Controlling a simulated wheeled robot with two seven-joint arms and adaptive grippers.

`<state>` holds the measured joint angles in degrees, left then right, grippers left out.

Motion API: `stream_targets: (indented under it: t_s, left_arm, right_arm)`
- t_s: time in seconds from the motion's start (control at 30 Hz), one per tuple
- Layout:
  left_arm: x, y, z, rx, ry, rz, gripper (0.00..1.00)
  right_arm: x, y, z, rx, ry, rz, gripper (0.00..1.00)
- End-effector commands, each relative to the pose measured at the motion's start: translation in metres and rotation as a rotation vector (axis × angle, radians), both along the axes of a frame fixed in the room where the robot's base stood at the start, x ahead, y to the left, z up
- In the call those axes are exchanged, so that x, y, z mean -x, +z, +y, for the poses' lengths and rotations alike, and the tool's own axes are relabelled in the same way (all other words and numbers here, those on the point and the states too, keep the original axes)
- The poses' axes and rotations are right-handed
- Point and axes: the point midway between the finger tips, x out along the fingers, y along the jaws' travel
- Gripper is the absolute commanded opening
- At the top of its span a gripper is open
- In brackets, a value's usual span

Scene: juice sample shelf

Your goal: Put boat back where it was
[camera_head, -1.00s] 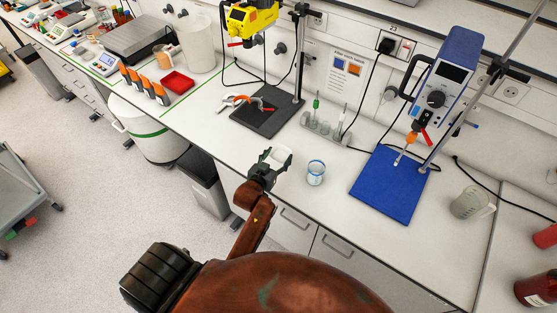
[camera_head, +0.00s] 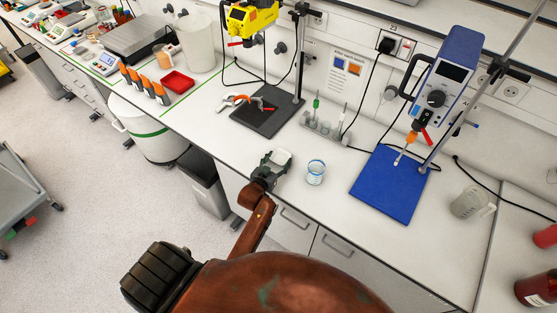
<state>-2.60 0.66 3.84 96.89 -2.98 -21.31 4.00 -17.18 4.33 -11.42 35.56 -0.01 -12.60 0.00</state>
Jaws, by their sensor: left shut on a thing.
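My left gripper (camera_head: 273,161) reaches out over the front edge of the white bench, near the middle of the camera_head view. It is shut on a small white weighing boat (camera_head: 283,156). The boat juts out beyond the fingertips and is partly covered by them. Whether it touches the bench top is hard to tell. My right gripper is not in view.
A small glass beaker with a blue band (camera_head: 316,173) stands just right of the boat. A dark stand base (camera_head: 267,115) with clamps lies behind. A red tray (camera_head: 178,82) is left.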

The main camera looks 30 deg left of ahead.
Motion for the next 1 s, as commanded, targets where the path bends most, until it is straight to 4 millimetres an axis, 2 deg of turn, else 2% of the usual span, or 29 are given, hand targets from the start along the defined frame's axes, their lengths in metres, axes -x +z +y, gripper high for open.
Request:
stream_targets:
  t_s: [0.03, 0.07, 0.3, 0.67, 0.77, 1.0]
  left_arm:
    - [0.000, -0.002, 0.000, 0.000, 0.000, 0.001, 0.33]
    - [0.000, -0.002, 0.000, 0.000, 0.000, 0.000, 0.57]
    - [0.000, -0.002, 0.000, 0.000, 0.000, 0.001, 0.73]
    - [0.003, 0.002, 0.000, 0.000, 0.000, 0.002, 0.73]
    - [0.016, 0.004, -0.001, -0.001, 0.001, 0.002, 0.73]
    - [0.064, 0.020, -0.006, -0.001, 0.000, 0.002, 0.73]
  right_arm:
    - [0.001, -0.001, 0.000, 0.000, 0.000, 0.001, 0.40]
    - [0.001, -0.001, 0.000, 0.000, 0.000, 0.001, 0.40]
    - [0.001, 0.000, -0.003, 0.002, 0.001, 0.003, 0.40]
    - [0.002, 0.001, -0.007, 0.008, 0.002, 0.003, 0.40]
    - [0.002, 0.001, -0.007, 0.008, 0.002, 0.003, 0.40]
    - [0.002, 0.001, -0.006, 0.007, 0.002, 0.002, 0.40]
